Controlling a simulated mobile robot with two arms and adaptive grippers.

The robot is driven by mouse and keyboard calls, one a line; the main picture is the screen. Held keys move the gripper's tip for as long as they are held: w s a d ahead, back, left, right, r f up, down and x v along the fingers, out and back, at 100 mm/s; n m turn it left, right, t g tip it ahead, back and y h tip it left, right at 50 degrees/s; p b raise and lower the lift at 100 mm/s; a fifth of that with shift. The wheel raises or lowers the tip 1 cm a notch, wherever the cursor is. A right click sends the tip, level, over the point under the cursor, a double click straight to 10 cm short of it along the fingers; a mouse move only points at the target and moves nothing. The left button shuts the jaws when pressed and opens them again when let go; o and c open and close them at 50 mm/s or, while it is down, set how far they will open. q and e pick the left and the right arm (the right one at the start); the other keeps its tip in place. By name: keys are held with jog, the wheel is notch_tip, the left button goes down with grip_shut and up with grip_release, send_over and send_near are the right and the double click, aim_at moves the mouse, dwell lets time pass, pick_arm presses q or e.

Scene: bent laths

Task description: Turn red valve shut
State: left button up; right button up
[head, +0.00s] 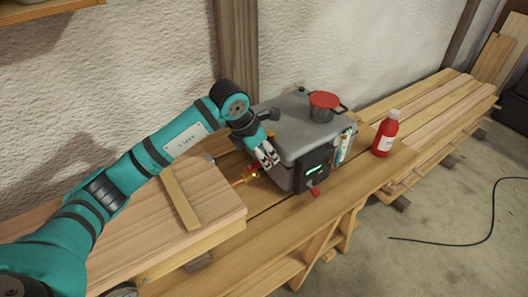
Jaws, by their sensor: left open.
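A grey steam box (290,130) stands on the wooden bench. A small red handle (314,191) sticks out low at its front, below a dark panel with a lit green display. A brass fitting with orange-red parts (246,178) sits low at the box's left side; which of these two is the red valve I cannot tell for certain. My left gripper (268,156) is open and empty at the box's left side, just above and right of the brass fitting. Whether it touches the box is unclear. My right gripper is not in view.
A red bottle (385,134) stands on the bench to the right. Stacked boards (130,225) lie at the left with a short lath (180,198) across them. A black cable (455,243) lies on the floor.

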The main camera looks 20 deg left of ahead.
pick_arm(q)
jog(key=shift+w+f, duration=0.15)
jog(key=shift+f, duration=0.2)
grip_shut()
